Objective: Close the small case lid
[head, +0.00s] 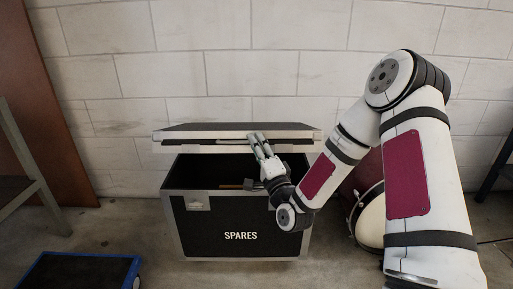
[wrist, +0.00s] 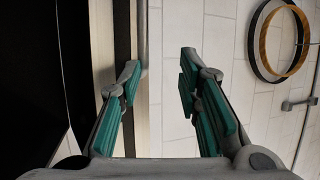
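The case (head: 190,228) is a black box with silver edges and the word SPARES on its front, standing on the floor. Its lid (head: 200,128) is partly open, with a wide dark gap between its front edge and the box rim. My gripper (head: 258,145) is at the lid's front edge, right of its middle. In the wrist view my gripper (wrist: 160,82) has its teal-padded fingers apart with nothing between them. A pale and dark edge strip (wrist: 124,30), seemingly the lid's, runs by the left finger; I cannot tell whether they touch.
A small brown-handled item (head: 232,186) shows inside the case. A drum (head: 368,218) stands right of the case, behind my arm. A blue-edged dolly (head: 128,270) is at the lower left. A white block wall (head: 300,70) is behind. In the wrist view, hoops (wrist: 259,42) hang on the wall.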

